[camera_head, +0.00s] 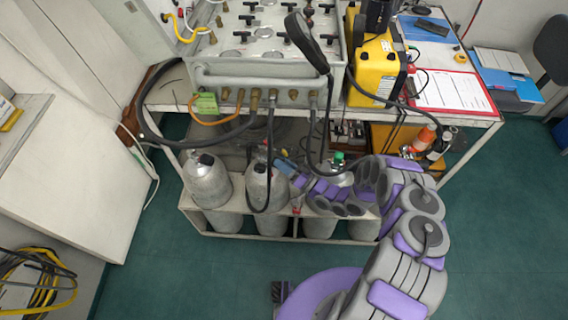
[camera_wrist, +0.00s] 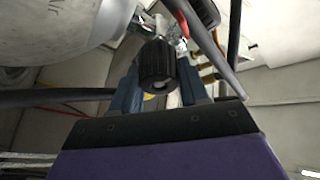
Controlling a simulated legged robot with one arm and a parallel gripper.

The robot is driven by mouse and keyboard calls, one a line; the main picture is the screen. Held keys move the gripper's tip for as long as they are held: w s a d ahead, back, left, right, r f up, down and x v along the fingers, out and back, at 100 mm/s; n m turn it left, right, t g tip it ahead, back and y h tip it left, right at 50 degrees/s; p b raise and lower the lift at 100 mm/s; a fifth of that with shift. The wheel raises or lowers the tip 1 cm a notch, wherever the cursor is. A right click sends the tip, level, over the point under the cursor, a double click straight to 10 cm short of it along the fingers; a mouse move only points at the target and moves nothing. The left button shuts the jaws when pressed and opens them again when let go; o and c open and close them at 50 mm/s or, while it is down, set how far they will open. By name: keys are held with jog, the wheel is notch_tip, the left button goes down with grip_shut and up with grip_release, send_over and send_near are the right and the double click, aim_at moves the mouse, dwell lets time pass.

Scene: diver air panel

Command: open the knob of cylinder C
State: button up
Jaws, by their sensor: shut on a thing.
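In the wrist view a black ribbed knob (camera_wrist: 157,66) sits between the two blue-grey fingers of my gripper (camera_wrist: 158,86), which is shut on it. A pale cylinder (camera_wrist: 65,28) with partly visible lettering is beside it at upper left. In the head view my gripper (camera_head: 280,160) reaches left to the valve area of the second grey cylinder (camera_head: 262,188) from the left; the knob itself is hidden there. Another grey cylinder (camera_head: 206,180) stands to the left. A cylinder with a green valve part (camera_head: 338,159) is partly behind my arm. I cannot read which is C.
The cylinders stand in a white rack (camera_head: 235,236) below the panel (camera_head: 265,75). Black hoses (camera_head: 312,140) hang close around my gripper. A red part (camera_wrist: 208,20) and a dark hose show near the knob. Green floor (camera_head: 480,240) is clear at right.

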jog(key=shift+s+a+f+n+y, duration=0.1)
jog(key=shift+n+y, duration=0.1)
jog(key=shift+n, duration=0.4)
jog(key=shift+f+n+y, duration=0.1)
jog(key=shift+n+y, duration=0.1)
jog(key=shift+n, duration=0.4)
jog(key=shift+g, duration=0.3)
jog(key=o, duration=1)
jog(key=shift+r, duration=0.1)
jog(key=shift+o, duration=0.2)
